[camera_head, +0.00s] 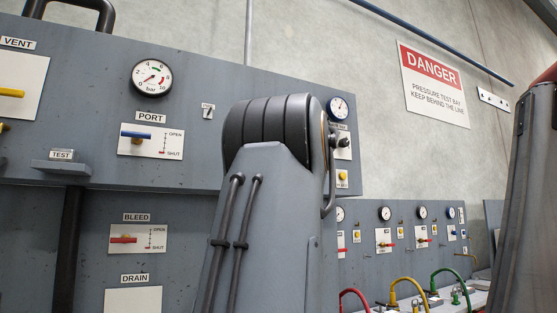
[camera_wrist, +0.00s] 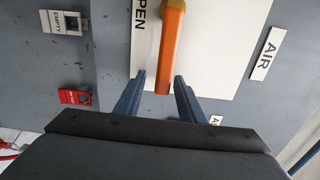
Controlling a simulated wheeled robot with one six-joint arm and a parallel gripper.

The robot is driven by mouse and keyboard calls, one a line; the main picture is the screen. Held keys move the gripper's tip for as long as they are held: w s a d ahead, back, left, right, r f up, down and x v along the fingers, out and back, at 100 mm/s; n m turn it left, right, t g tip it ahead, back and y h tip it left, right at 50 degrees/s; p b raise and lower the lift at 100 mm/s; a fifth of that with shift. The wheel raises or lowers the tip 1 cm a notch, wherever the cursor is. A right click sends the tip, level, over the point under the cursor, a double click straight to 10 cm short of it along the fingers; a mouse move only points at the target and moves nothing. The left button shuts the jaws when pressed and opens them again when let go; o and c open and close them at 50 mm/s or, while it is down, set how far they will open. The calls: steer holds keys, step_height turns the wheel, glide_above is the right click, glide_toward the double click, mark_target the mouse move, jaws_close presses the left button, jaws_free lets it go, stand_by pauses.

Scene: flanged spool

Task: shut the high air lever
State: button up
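In the wrist view an orange lever (camera_wrist: 172,45) stands out on a white plate (camera_wrist: 225,50) beside an AIR label (camera_wrist: 264,54). Part of a label ending in "PEN" (camera_wrist: 140,22) runs along the plate's left edge. My gripper (camera_wrist: 159,76) is open, with one dark blue finger on each side of the lever's free end. The lever sits closer to the right finger; whether it touches is unclear. The lever's upper end runs off near the top edge. In the head view my arm hides the gripper, and I cannot make out this lever there.
The wrist view shows an EMPTY tag (camera_wrist: 62,22), a red fitting (camera_wrist: 75,97) and a partly hidden label (camera_wrist: 216,120). In the head view the panel carries a blue PORT lever (camera_head: 136,135), a red BLEED lever (camera_head: 124,239), a gauge (camera_head: 152,78) and a jutting TEST ledge (camera_head: 60,168).

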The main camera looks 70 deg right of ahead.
steer(key=shift+a, duration=0.1)
steer(key=b+v, duration=0.2)
steer(key=v, duration=0.5)
steer(key=shift+s+a+b, duration=0.2)
steer(key=shift+s+b, duration=0.1)
steer(key=shift+b, duration=0.05)
steer(key=shift+r, duration=0.1)
stand_by(0.3)
